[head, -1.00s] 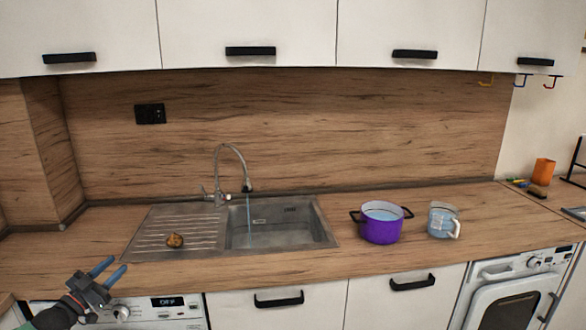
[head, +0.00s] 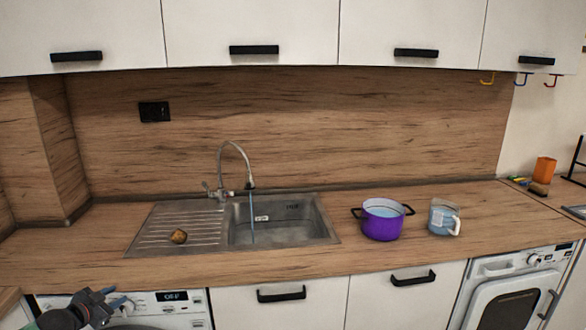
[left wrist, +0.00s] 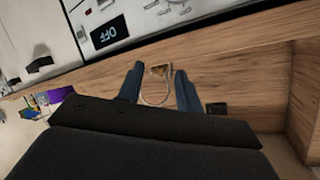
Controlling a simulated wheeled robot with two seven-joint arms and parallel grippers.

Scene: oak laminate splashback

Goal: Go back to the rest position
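My left gripper (head: 122,300) is low at the left of the head view, in front of the washing machine below the counter edge. In the left wrist view its two blue fingers (left wrist: 158,76) stand apart with nothing held between them. My right gripper is in neither view.
A steel sink (head: 285,236) has its tap (head: 234,146) running. A brown potato-like lump (head: 178,236) lies on the drainboard. A purple pot (head: 382,225) and a clear jug (head: 442,222), both holding water, stand right of the sink. A washing machine (head: 190,310) is under the counter.

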